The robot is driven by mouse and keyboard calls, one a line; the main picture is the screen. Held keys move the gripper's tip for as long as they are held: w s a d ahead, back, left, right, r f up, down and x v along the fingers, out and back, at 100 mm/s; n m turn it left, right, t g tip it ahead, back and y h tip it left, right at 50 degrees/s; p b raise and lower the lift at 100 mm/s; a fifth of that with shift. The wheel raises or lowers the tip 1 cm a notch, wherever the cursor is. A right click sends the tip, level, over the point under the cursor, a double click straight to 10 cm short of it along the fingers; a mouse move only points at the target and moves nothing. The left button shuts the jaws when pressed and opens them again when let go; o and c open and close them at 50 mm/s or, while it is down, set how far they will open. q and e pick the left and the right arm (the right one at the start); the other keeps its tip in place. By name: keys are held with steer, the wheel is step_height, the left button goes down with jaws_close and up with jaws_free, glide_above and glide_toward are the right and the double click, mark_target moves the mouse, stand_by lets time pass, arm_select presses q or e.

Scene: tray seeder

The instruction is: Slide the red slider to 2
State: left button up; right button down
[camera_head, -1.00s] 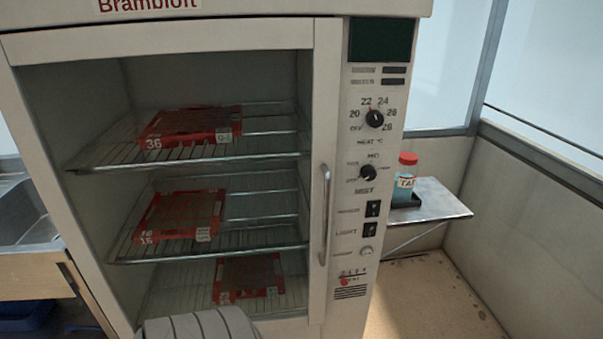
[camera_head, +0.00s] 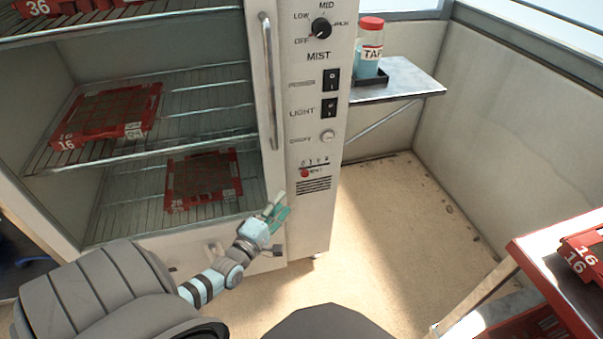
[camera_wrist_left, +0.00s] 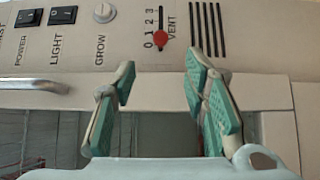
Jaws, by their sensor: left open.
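The red slider (camera_head: 305,173) is a small round knob on the lower part of the cabinet's control panel, by the marks 0 to 3 and the word VENT. In the left wrist view the red slider (camera_wrist_left: 160,40) sits near the 0 end of its slot, which runs on towards 3. My left gripper (camera_head: 276,207) has teal finger pads and is just below and left of the slider in the head view. In the left wrist view my left gripper (camera_wrist_left: 160,72) is open and empty, with the knob beyond the gap between its fingers. My right gripper is not in view.
Vent slits (camera_head: 314,185) lie beside the slider. The light switch (camera_head: 329,107) and a round grow knob (camera_head: 327,136) are above it. The door handle (camera_head: 269,80) runs vertically to its left. A red-edged table (camera_head: 545,265) stands at the right. The floor between is clear.

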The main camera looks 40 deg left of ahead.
arm_select(q)
steer(key=b, duration=0.3)
glide_toward(303, 176)
steer(key=w, duration=0.4)
steer(key=shift+w+a+f, duration=0.1)
steer(key=shift+w+a, duration=0.2)
steer(key=shift+a, duration=0.1)
steer(key=w+b, duration=0.1)
steer(key=w, duration=0.2)
steer(key=shift+a+b, duration=0.2)
steer(key=shift+b, duration=0.2)
steer(key=shift+w+a, duration=0.15)
steer(key=shift+w, duration=0.3)
steer(key=shift+r, duration=0.25)
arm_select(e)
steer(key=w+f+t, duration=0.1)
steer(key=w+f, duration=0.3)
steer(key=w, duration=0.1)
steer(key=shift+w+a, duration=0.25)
arm_select(q)
steer(key=shift+c, duration=0.2)
jaws_close()
